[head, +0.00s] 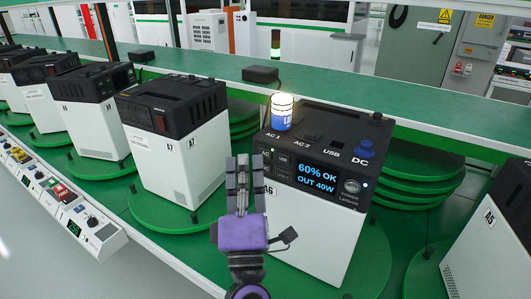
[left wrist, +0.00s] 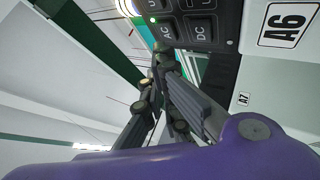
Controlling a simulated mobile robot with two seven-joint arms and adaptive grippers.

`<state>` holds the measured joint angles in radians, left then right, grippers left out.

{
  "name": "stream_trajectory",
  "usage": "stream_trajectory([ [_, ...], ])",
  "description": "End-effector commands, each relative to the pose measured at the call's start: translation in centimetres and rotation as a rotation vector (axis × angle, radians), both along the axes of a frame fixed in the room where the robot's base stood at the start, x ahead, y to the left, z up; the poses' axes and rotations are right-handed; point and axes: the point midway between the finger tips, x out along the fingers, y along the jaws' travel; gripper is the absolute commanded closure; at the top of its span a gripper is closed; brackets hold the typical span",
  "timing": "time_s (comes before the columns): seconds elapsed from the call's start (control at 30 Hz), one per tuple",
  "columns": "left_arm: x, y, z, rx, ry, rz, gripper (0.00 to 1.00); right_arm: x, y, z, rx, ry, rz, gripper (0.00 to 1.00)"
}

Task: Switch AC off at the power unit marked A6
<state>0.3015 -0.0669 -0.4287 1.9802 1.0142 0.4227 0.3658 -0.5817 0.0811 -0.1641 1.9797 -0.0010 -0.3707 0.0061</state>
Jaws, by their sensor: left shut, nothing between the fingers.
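The power unit marked A6 (head: 313,225) stands on a green turntable, white below with a black top. Its lit display (head: 317,178) reads 60% OK, OUT 40W. In the left wrist view the AC button (left wrist: 166,33) has a green light beside it, with the DC button (left wrist: 201,31) next to it and the A6 label (left wrist: 285,25) at upper right. My purple left gripper (head: 238,160) is shut and empty before the left part of the front panel. Its fingertips (left wrist: 155,62) show close to the AC button; I cannot tell whether they touch. My right gripper is out of view.
A glowing lamp (head: 283,112) stands in AC 1 and a blue plug (head: 366,149) in DC. Unit A7 (head: 178,160) stands at left, unit A5 (head: 490,240) at right. A control strip (head: 75,205) runs along the left front edge.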

Motion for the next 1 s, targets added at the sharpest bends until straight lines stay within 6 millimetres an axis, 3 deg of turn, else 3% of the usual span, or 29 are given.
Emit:
stream_trajectory([
  [1.0,1.03,-0.72,0.03,-0.001,0.000,0.000,1.00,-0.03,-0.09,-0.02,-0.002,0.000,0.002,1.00],
])
